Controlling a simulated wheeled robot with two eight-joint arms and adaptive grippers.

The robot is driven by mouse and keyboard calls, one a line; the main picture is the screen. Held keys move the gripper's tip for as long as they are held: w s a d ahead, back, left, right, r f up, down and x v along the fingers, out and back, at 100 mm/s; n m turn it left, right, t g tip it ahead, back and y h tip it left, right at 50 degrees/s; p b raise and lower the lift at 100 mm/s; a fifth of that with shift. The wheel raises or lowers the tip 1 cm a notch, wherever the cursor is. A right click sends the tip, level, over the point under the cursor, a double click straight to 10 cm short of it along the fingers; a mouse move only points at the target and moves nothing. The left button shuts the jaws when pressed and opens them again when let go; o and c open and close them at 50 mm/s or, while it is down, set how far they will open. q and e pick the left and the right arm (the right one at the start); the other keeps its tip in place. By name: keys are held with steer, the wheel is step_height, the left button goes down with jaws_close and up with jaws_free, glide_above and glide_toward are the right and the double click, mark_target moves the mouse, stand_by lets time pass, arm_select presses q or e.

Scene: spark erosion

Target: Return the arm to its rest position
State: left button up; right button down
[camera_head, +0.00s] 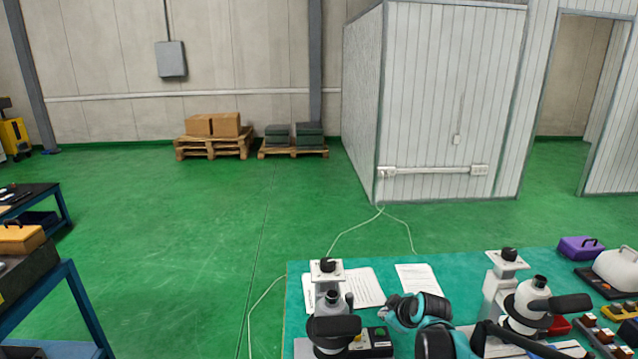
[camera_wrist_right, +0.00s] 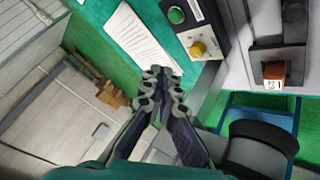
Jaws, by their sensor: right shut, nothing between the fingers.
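My right arm (camera_head: 432,310), teal and black, reaches over the front of the green-topped table (camera_head: 295,290) in the head view. It is between two grey-white bench devices. My right gripper (camera_wrist_right: 165,82) shows clearly in the right wrist view. Its two dark fingers with grey jointed tips are shut together, with nothing between them. The tips appear near a white sheet and a control box in that view, but I see no contact. In the head view its fingertips are hard to make out. My left gripper is not in view.
The left device (camera_head: 327,290) and right device (camera_head: 500,285) flank my arm. A control box (camera_wrist_right: 192,25) has a green button and yellow knob. Papers (camera_head: 418,280) lie flat behind my arm. A purple case (camera_head: 580,248) stands at the right. Green floor is open beyond the table.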

steer(key=s+a+r+m, duration=0.1)
steer(key=s+r+m, duration=0.1)
steer(key=s, duration=0.6)
steer(key=s+a+r+m, duration=0.1)
steer(key=s+r+m, duration=0.2)
steer(key=s, duration=0.5)
steer(key=s+f+m+g+h, duration=0.1)
steer(key=s+f+m, duration=0.2)
steer(key=s, duration=1.1)
steer(key=shift+s+f+m+g+h, duration=0.2)
steer(key=shift+s+m+g+h, duration=0.15)
steer(key=shift+m, duration=0.55)
